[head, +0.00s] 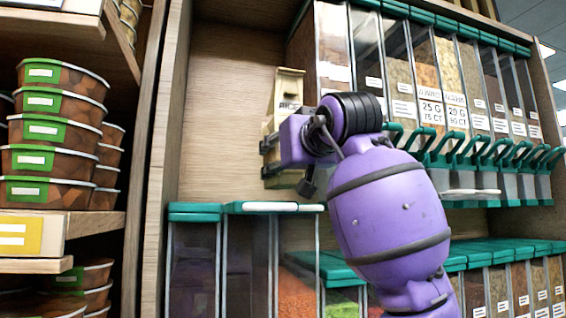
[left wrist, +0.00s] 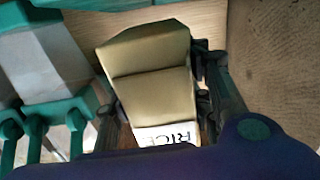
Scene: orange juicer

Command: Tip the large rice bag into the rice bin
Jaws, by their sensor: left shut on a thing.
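The large rice bag (head: 289,88) is tan with "RICE" lettering and stands roughly upright in front of the wooden back panel in the head view. My left gripper (head: 270,158) is shut on it, and the purple wrist hides much of its middle. In the left wrist view the bag (left wrist: 150,68) sits between the two dark fingers of my left gripper (left wrist: 158,100), its printed label nearest the camera. Clear bins with teal lids (head: 194,212) are below the bag. I cannot tell which is the rice bin. My right gripper is not in view.
Upright dispensers (head: 425,75) with teal handles fill the shelf at right. A wooden upright (head: 160,120) divides the bag's bay from stacked brown tubs (head: 50,130) at left. Bare panel lies left of the bag.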

